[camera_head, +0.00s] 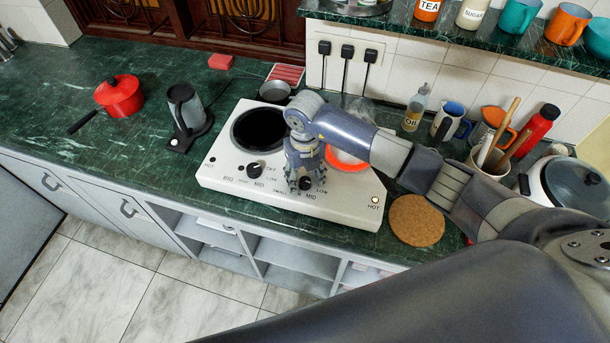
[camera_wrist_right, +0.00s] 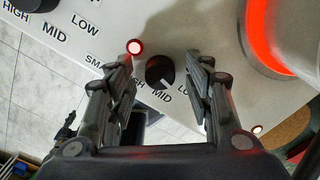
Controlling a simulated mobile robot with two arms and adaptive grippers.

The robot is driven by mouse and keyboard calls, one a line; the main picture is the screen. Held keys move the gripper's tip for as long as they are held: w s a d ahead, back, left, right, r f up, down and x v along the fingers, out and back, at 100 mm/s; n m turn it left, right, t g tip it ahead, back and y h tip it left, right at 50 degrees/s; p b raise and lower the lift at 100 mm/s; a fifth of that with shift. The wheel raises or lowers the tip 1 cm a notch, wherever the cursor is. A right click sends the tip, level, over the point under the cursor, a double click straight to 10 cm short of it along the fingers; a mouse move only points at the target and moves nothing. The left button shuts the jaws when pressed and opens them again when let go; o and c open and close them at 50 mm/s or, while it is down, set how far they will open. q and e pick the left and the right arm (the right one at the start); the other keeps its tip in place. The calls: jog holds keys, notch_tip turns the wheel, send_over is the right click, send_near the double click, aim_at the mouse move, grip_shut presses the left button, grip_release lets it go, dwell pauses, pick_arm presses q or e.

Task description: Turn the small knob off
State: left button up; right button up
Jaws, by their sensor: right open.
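The white two-plate hob (camera_head: 275,165) stands on the green counter. Its big plate (camera_head: 259,129) is dark; the small plate (camera_head: 344,158) glows red, and a red glowing ring also shows in the right wrist view (camera_wrist_right: 266,38). The black small knob (camera_wrist_right: 160,71) has its pointer toward the bottom, near MID. A red light (camera_wrist_right: 134,46) glows beside it. My right gripper (camera_head: 305,184) is over the hob's front right; in the wrist view its open fingers (camera_wrist_right: 165,80) stand on either side of the small knob with gaps. The big knob (camera_head: 256,169) is to the left. My left gripper is not visible.
A black and grey appliance (camera_head: 186,113) and a red pan (camera_head: 120,96) stand left of the hob. A cork mat (camera_head: 417,220) lies to its right. An oil bottle (camera_head: 416,108), mugs and a utensil pot stand behind my right arm.

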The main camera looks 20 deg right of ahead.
jog(key=c, duration=1.1)
jog(key=shift+f+n+b, duration=0.15)
jog(key=shift+n+b, duration=0.65)
jog(key=shift+b, duration=0.25)
jog(key=n+b, duration=0.6)
jog(key=b, duration=0.2)
jog(key=shift+n+b, duration=1.1)
jog(key=shift+n, duration=0.1)
jog(key=shift+r, duration=0.2)
jog(key=o, duration=1.1)
